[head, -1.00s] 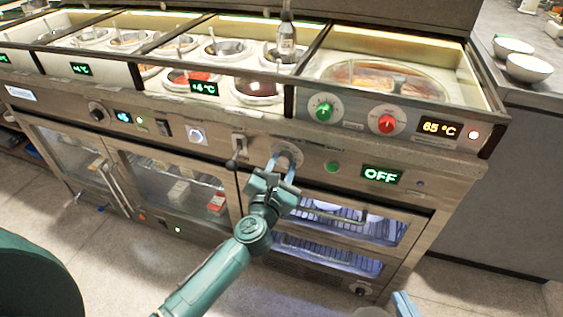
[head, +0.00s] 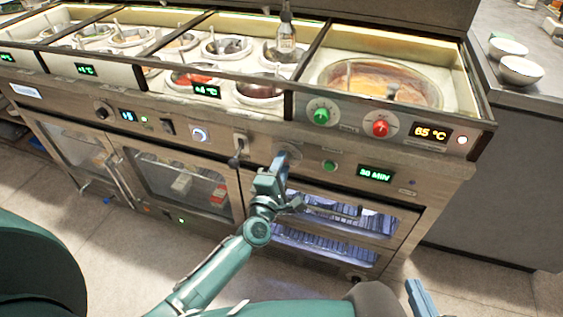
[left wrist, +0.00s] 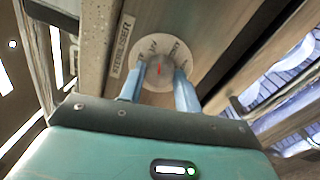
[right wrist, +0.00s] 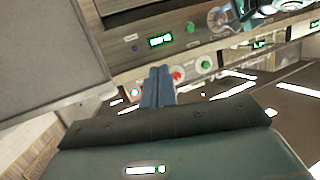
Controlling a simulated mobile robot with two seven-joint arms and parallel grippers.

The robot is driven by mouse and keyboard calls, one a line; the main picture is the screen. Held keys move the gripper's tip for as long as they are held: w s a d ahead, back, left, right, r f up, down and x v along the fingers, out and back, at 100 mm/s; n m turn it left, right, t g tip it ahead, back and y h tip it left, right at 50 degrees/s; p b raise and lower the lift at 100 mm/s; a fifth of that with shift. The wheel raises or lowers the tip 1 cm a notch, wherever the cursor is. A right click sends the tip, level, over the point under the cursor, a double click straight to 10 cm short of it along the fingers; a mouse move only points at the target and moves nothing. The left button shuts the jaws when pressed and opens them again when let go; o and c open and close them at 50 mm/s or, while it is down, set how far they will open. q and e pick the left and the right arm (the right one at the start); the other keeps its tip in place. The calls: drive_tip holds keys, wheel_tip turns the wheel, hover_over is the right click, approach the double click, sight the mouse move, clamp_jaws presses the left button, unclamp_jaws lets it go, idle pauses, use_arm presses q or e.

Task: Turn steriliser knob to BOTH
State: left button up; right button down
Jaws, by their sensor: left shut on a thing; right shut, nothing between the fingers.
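The steriliser knob (left wrist: 160,72) sits on a round pale dial on the panel, beside a STERILISER label (left wrist: 122,45). A red pointer line shows on its face; the dial's lettering is too blurred to read surely. My left gripper (left wrist: 160,88) is shut on the knob, one finger on each side. In the head view, my left gripper (head: 280,163) largely hides the knob. The green display (head: 375,174) to its right reads 30 MIN. My right gripper (head: 418,298) is low at the front right, shut and empty; its closed fingers also show in the right wrist view (right wrist: 158,88).
A green button (head: 329,166) lies between the knob and the display. Green (head: 321,116) and red (head: 381,129) knobs are above. A lever (head: 239,148) is just left of my gripper. The glazed steriliser drawers (head: 345,213) have a bar handle below. Bowls (head: 520,70) stand on the right counter.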

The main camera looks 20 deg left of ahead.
use_arm(q)
drive_tip(key=m+h+p, duration=0.1)
drive_tip(key=m+p, duration=0.5)
drive_tip(key=m, duration=1)
drive_tip(key=shift+a+m+p, duration=0.15)
drive_tip(key=shift+m+p, duration=0.15)
drive_tip(key=shift+m, duration=0.1)
use_arm(e)
drive_tip(key=shift+w+a+f+m+g, duration=0.15)
drive_tip(key=shift+w+a+g, duration=0.15)
drive_tip(key=shift+a+g, duration=0.2)
drive_tip(key=shift+w+a+f+m+g, duration=0.15)
drive_tip(key=shift+w+a+g, duration=0.15)
drive_tip(key=shift+a+g, duration=0.2)
use_arm(q)
drive_tip(key=shift+f+m, duration=0.1)
drive_tip(key=shift+m, duration=0.2)
use_arm(e)
drive_tip(key=shift+s+f, duration=0.1)
drive_tip(key=shift+f, duration=0.1)
use_arm(q)
drive_tip(key=o, duration=0.7)
drive_tip(key=shift+o, duration=1.4)
use_arm(e)
drive_tip(key=shift+r, duration=0.3)
use_arm(q)
drive_tip(key=shift+s, duration=0.15)
